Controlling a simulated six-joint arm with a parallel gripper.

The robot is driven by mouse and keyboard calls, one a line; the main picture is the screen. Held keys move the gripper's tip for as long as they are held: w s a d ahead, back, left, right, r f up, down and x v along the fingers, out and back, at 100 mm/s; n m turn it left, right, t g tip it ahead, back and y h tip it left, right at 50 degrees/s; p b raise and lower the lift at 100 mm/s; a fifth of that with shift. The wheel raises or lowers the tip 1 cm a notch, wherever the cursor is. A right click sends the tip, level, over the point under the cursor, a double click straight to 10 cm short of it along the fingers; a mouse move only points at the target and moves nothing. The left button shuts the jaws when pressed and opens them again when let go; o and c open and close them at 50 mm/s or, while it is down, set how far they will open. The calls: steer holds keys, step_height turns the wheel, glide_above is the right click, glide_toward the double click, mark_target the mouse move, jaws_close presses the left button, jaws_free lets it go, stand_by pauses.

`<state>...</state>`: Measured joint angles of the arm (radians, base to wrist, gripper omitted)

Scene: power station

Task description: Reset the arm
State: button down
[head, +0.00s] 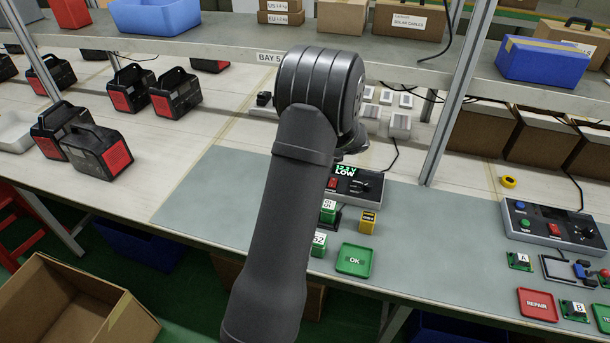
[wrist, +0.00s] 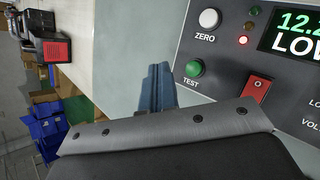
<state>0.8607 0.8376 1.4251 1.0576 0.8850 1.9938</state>
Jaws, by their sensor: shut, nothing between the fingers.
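My dark grey arm rises through the middle of the head view and bends over the bench. My gripper (wrist: 158,75) shows in the wrist view as blue-grey fingers, shut and empty, beside the tester panel. In the head view the arm hides the fingers. The tester (head: 358,186) has a green display that reads LOW, and a red switch. In the wrist view its panel (wrist: 225,70) shows a white ZERO button (wrist: 209,18), a green TEST button (wrist: 194,68), a lit red lamp and a red rocker switch (wrist: 257,90). I cannot tell whether the fingers touch the panel.
A green OK tray (head: 354,260), green blocks (head: 328,211) and a yellow block (head: 368,222) lie near the tester. A second tester (head: 553,228) and a red REPAIR tray (head: 537,304) are at the right. A shelf (head: 230,44) crosses behind. The grey mat's left part is clear.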

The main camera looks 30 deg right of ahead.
steer(key=shift+f, duration=0.6)
steer(key=shift+r, duration=2.55)
